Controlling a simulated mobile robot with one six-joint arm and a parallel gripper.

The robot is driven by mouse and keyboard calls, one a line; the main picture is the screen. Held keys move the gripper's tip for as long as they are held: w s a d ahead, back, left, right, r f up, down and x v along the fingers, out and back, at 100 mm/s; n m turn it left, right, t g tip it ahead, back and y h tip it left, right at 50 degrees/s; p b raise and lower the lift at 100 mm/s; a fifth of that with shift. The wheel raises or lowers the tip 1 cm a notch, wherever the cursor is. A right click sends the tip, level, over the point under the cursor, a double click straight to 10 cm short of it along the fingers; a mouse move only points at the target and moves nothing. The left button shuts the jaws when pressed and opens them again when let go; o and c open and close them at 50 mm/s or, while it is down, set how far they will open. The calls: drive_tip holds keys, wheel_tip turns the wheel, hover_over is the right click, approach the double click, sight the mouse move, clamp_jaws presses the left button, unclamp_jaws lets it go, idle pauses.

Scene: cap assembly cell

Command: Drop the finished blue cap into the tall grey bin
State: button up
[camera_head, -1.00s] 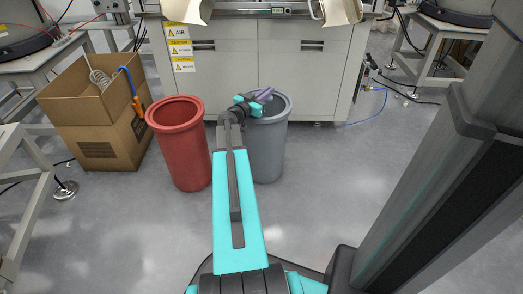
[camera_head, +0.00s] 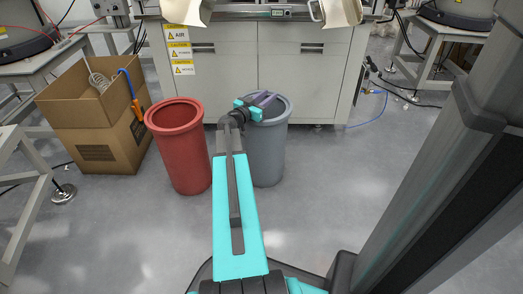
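The tall grey bin (camera_head: 267,152) stands on the floor in front of the white cabinet, with its open top facing up. My arm reaches forward to it. My gripper (camera_head: 265,99), small and purple-grey, is over the bin's mouth, near its left and back rim. The fingers are too small to tell whether they are open or shut. I cannot make out the blue cap at the gripper, and most of the bin's inside is hidden from view.
A red bin (camera_head: 182,155) stands just left of the grey bin. An open cardboard box (camera_head: 90,115) on another box stands further left. The white cabinet (camera_head: 300,75) closes off the back. The floor right of the grey bin is clear, with a blue cable near the cabinet.

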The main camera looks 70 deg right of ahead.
drive_tip(key=shift+a, duration=0.1)
drive_tip(key=p+v, duration=0.5)
drive_tip(key=v, duration=0.8)
drive_tip(key=shift+w+a, duration=0.2)
drive_tip(key=shift+a, duration=0.1)
drive_tip(key=shift+r+p, duration=0.1)
drive_tip(key=shift+p, duration=0.2)
